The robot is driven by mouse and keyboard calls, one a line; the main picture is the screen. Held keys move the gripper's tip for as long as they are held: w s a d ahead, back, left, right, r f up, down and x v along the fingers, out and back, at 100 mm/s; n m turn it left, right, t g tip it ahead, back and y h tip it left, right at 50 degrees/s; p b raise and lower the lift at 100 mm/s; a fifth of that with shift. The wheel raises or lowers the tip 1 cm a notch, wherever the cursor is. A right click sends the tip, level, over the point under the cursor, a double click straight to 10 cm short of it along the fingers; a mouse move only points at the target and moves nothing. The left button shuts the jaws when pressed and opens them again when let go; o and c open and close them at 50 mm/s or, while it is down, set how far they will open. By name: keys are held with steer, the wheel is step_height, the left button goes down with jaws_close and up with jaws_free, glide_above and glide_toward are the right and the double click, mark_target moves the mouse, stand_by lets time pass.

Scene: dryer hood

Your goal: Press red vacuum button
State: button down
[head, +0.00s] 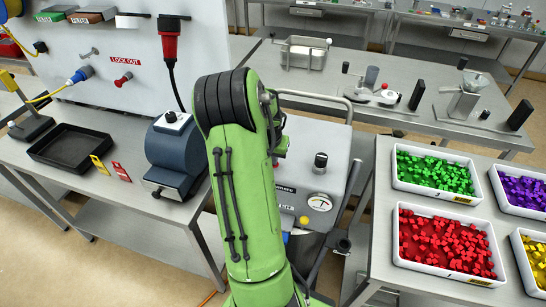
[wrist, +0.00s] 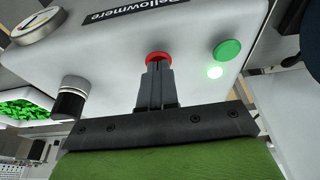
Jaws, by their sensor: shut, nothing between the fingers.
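The red button (wrist: 158,57) is a round red cap on the front of a light grey machine (wrist: 120,40) in the wrist view. My gripper (wrist: 157,66) is shut and empty, with its fingertips right at the red button and overlapping part of it. They look to be against it, but I cannot tell whether it is pushed in. A green button (wrist: 228,50) sits to the right, with a lit green lamp (wrist: 214,72) beside it.
The machine also carries a gauge (head: 320,202) and a black knob (head: 321,160). A blue-grey device (head: 172,155) stands on the bench to the left. Trays of green cubes (head: 396,180) and red cubes (head: 400,240) stand on the table to the right.

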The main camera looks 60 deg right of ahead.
step_height(320, 180, down, 2)
steer(key=b, duration=0.2)
steer(key=shift+a+f+b, duration=0.15)
steer(key=shift+b, duration=0.15)
steer(key=shift+s+a, duration=0.2)
steer(key=shift+a, duration=0.2)
steer(key=r+p, duration=0.1)
steer(key=r, duration=0.1)
steer(key=r+p, duration=0.1)
steer(key=d+r+p, duration=0.1)
steer(key=r, duration=0.1)
steer(key=shift+w+r+p, duration=0.35)
steer(key=shift+p, duration=0.05)
steer(key=v, duration=0.9)
steer(key=shift+s+a+r, duration=0.2)
steer(key=shift+a+r, duration=0.05)
steer(key=shift+r, duration=0.05)
